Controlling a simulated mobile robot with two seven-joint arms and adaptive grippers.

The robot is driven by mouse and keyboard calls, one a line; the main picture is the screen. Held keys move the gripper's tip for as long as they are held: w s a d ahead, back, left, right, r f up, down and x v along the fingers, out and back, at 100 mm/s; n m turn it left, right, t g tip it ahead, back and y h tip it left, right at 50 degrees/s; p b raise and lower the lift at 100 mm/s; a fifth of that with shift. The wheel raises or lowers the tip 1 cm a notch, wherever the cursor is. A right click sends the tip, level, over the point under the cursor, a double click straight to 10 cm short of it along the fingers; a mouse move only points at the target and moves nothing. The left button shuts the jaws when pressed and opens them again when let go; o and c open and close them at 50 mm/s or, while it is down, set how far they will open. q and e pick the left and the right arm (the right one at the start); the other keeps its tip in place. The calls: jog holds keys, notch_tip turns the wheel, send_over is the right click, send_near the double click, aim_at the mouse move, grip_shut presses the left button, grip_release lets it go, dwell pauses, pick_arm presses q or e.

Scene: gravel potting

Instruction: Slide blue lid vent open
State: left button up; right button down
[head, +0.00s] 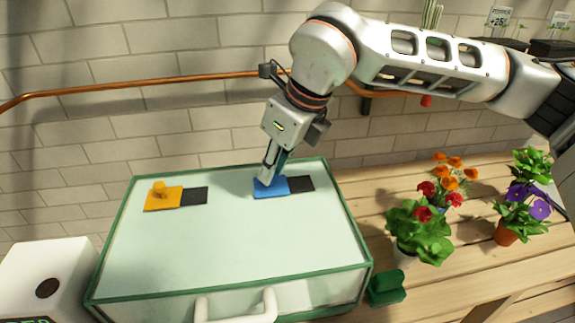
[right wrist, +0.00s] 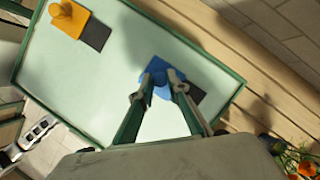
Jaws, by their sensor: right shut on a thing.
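The blue lid vent (head: 271,189) is a flat blue slider on the pale lid (head: 240,230) of a green-edged case. A dark vent opening (head: 302,184) shows at its right side. My right gripper (head: 267,178) reaches down from above and is shut on the blue vent's knob, which the fingers mostly hide. In the right wrist view the two fingertips (right wrist: 162,78) meet at the blue vent (right wrist: 155,68), and the dark patch (right wrist: 195,93) lies beside it. My left gripper is not in view.
A yellow vent slider (head: 163,198) with a knob and its dark patch (head: 194,196) sit on the lid's left. Potted flowers (head: 420,232) and a small green block (head: 387,288) stand right of the case. A white box (head: 48,275) stands at left.

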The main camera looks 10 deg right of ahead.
jog(key=shift+a, duration=0.15)
jog(key=c, duration=1.9)
grip_release()
jog(key=shift+a, duration=0.2)
jog(key=shift+r, duration=0.1)
jog(key=v, duration=1.2)
